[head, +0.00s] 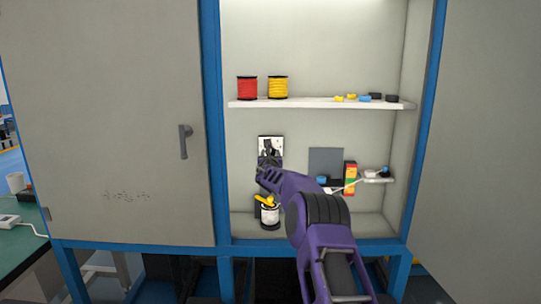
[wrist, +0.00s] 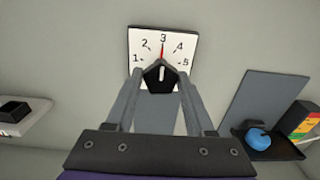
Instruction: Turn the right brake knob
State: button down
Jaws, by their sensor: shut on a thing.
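The brake knob (wrist: 160,79) is black and sits in front of a white dial plate (wrist: 185,40) numbered 1 to 5. A red mark on the dial points up at the 3, and a white line shows on the knob's face. My gripper (wrist: 161,86) is shut on the knob, with one finger on each side. In the head view the dial plate (head: 270,143) is on the cabinet's back wall, and my gripper (head: 264,172) is at its lower edge. The knob is mostly hidden there by my gripper.
Right of the dial are a grey panel (head: 325,161), a blue round piece (head: 322,180) and a coloured box (head: 350,177). A white container (head: 270,216) stands below. The upper shelf (head: 310,103) holds a red spool (head: 247,88) and a yellow spool (head: 278,87).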

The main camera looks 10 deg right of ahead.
jog(key=shift+f+b, duration=0.15)
jog(key=shift+b, duration=0.35)
jog(key=shift+m+b, duration=0.3)
jog(key=shift+b, duration=0.15)
jog(key=shift+m+b, duration=0.6)
jog(key=shift+b, duration=0.45)
jog(key=shift+m+b, duration=0.35)
jog(key=shift+m, duration=2.65)
jog(key=shift+c, duration=1.4)
grip_release()
jog(key=shift+r, duration=0.2)
